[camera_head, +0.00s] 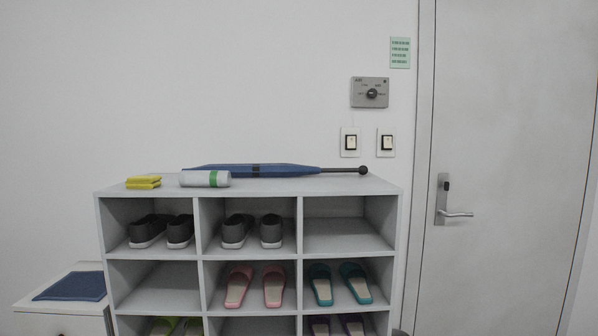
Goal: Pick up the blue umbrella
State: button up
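The blue umbrella (275,170) lies flat and furled on top of the grey shoe shelf (350,187), near the wall. Its dark shaft and rounded knob end point right, close to the shelf's right edge. A dark band circles its middle. Its left part is partly hidden behind a white roll with a green stripe. My gripper does not show in this view.
The white cylinder (205,179) and yellow sponge-like blocks (143,182) lie on the shelf top, left of centre. Shoes and slippers fill several compartments below. A low cabinet with a blue pad (72,286) stands at left. A closed door (510,120) is at right.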

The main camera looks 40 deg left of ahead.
aim_at(265, 170)
jog(key=i, duration=3.45)
jog(key=u, duration=3.3)
